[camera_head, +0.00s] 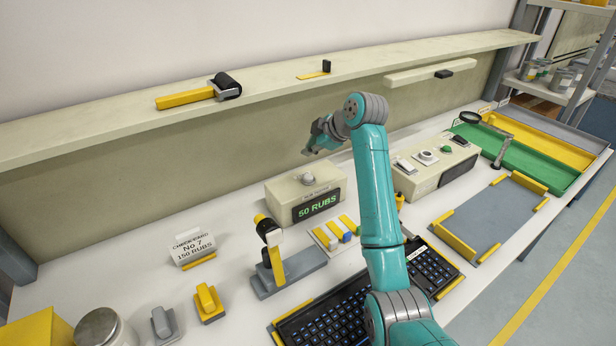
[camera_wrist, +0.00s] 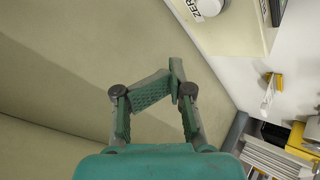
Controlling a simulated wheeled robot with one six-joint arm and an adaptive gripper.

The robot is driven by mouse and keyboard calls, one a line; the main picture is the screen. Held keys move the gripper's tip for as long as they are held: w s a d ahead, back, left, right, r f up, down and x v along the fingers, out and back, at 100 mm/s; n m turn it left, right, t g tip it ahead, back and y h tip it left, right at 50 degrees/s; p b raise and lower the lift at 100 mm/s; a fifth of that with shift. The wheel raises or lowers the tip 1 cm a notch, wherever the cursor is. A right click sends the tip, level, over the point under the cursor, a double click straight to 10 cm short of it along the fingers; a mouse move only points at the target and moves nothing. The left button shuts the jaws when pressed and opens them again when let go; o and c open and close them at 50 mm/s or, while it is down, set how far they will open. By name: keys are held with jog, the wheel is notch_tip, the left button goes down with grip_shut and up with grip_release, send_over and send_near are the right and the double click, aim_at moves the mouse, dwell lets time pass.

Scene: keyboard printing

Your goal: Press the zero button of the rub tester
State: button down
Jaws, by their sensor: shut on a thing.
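The rub tester (camera_head: 280,195) is a cream box with a dark display reading 50 RUBS in green. A pale round button (camera_head: 308,179) is on its top. In the wrist view, a white round button (camera_wrist: 208,7) beside a label starting ZER sits on a cream box at the top edge, partly cut off. My gripper (camera_head: 311,150) hangs above and behind the rub tester, apart from it. In the wrist view, the fingers (camera_wrist: 174,82) are brought together at their tips, left of and below the button. Anything between them cannot be made out.
A rub arm with a yellow handle (camera_head: 277,268) stands front left of the tester. A second cream device (camera_head: 405,182) stands to the right. A keyboard (camera_head: 320,318) lies in front. A shelf (camera_head: 290,85) runs behind, holding a roller (camera_head: 228,86).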

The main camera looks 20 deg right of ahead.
aim_at(310, 176)
jog(key=shift+f, duration=2.85)
jog(key=shift+f, duration=0.1)
jog(key=shift+f, duration=0.35)
jog(key=shift+f, duration=0.5)
jog(key=shift+r, duration=0.95)
jog(key=shift+r, duration=2.5)
